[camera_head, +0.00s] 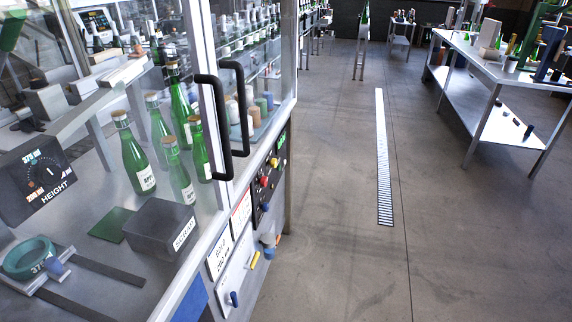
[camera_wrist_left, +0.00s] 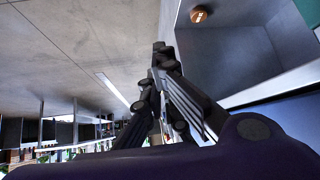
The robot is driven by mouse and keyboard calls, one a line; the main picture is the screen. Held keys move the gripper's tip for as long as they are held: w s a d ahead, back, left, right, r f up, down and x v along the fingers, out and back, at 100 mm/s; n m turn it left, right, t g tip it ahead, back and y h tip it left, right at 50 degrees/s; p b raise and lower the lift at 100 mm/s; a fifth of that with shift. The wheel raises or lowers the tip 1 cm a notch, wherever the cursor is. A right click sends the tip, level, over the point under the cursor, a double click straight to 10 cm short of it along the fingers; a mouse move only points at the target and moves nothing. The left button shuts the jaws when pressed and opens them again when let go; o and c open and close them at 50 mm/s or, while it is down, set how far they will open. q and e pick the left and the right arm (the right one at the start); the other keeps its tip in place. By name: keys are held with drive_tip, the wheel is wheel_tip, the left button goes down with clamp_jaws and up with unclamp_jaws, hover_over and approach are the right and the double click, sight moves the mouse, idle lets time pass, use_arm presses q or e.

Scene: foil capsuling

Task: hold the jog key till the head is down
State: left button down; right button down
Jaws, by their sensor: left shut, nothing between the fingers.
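My left gripper (camera_wrist_left: 160,62) shows in the left wrist view, its dark fingers closed together with nothing between them. A grey recessed box lies to its right, with a round brown cap (camera_wrist_left: 200,14) inside at the top; the fingertips are apart from it. In the head view, a black control panel (camera_head: 267,182) with red and yellow buttons is on the machine's end face. I cannot tell which control is the jog key. A black height dial (camera_head: 40,182) stands inside the machine at the left. The head cannot be made out. Neither gripper shows in the head view.
Green bottles (camera_head: 134,157) stand behind the machine's glass doors, which have two black handles (camera_head: 212,125). A dark box (camera_head: 160,230) is in front of them. A steel table (camera_head: 480,68) stands at the right. The floor between is clear, with a drain grate (camera_head: 383,160).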

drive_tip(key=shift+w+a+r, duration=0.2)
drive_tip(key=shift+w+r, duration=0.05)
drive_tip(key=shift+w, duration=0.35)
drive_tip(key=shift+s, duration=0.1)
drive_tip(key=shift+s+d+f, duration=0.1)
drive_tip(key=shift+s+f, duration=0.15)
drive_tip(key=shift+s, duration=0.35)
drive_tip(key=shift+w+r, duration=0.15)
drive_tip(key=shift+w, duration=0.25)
